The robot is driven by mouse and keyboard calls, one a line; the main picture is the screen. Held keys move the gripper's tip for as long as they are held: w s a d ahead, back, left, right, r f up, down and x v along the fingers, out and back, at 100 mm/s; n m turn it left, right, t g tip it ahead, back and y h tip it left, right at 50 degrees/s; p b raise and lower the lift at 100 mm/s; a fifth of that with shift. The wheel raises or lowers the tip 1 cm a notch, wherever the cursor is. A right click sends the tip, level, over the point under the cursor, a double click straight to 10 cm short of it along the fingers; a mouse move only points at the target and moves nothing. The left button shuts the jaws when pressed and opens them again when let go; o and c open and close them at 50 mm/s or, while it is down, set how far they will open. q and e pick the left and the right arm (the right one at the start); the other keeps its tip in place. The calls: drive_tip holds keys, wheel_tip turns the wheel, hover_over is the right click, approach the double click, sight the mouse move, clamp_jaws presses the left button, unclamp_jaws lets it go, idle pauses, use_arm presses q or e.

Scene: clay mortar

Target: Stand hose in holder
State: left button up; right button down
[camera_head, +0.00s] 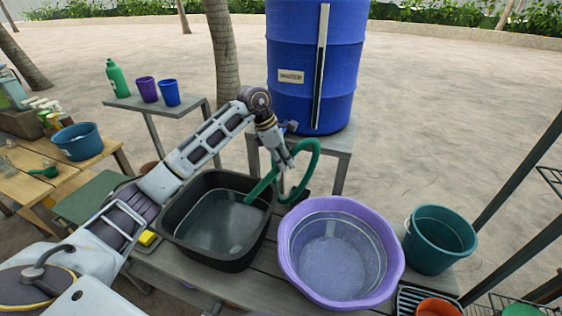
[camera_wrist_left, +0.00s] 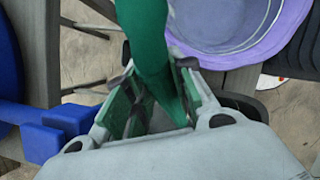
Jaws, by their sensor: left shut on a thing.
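The green hose (camera_head: 315,156) arches in a loop in front of the blue water barrel. One stretch of it slants down to the left over the black basin (camera_head: 171,222). My left gripper (camera_head: 288,165) is at the hose, above the basin's right rear corner. In the left wrist view, the hose (camera_wrist_left: 147,40) runs down between the two fingers of my left gripper (camera_wrist_left: 160,105), which is shut on it. I cannot make out a holder for the hose with certainty. My right gripper is not in view.
The blue barrel (camera_head: 290,40) stands on a grey stand (camera_head: 341,142) behind. A purple tub (camera_head: 391,268) and a teal bucket (camera_head: 440,250) stand right of the basin. A side table (camera_head: 122,102) with a green bottle (camera_head: 116,77) and two cups is at the back left.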

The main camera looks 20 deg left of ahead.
use_arm(q)
drive_tip(key=shift+w+d+r+p, duration=0.25)
drive_tip(key=shift+d+r+p, duration=0.25)
drive_tip(key=shift+r, duration=0.4)
drive_tip(key=shift+w+d+r, duration=0.1)
drive_tip(key=shift+d+r, duration=0.05)
drive_tip(key=shift+d, duration=0.05)
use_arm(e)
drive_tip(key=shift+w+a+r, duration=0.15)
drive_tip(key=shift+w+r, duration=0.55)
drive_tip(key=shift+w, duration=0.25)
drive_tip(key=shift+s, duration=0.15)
